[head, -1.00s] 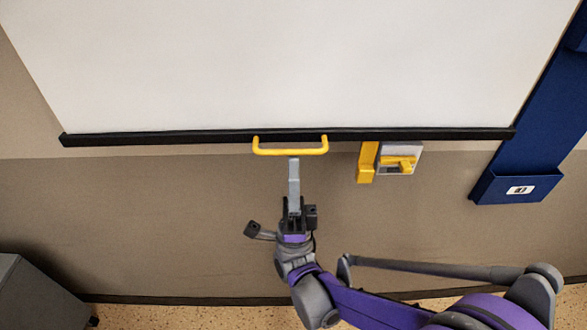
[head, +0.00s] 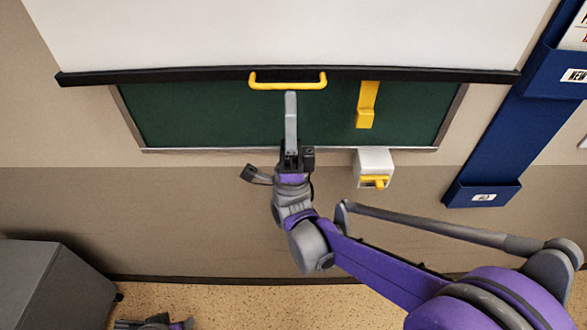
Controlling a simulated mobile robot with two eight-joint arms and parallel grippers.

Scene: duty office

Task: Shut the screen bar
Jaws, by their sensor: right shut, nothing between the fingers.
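The screen bar (head: 180,75) is the black bar along the lower edge of a white screen (head: 290,35). A yellow U-shaped handle (head: 288,85) sits on its middle. A yellow tab (head: 366,108) hangs from the bar to the right. My right gripper (head: 291,95) is shut and empty, pointing up, its tips just under the handle; I cannot tell whether they touch it. A white box with a yellow lever (head: 374,164) is on the wall below the tab, apart from it.
A green board (head: 220,115) shows on the wall below the bar. A blue wall panel with pockets (head: 485,195) is at the right. A grey cabinet (head: 50,285) stands at the lower left. The wall left of my right arm is clear.

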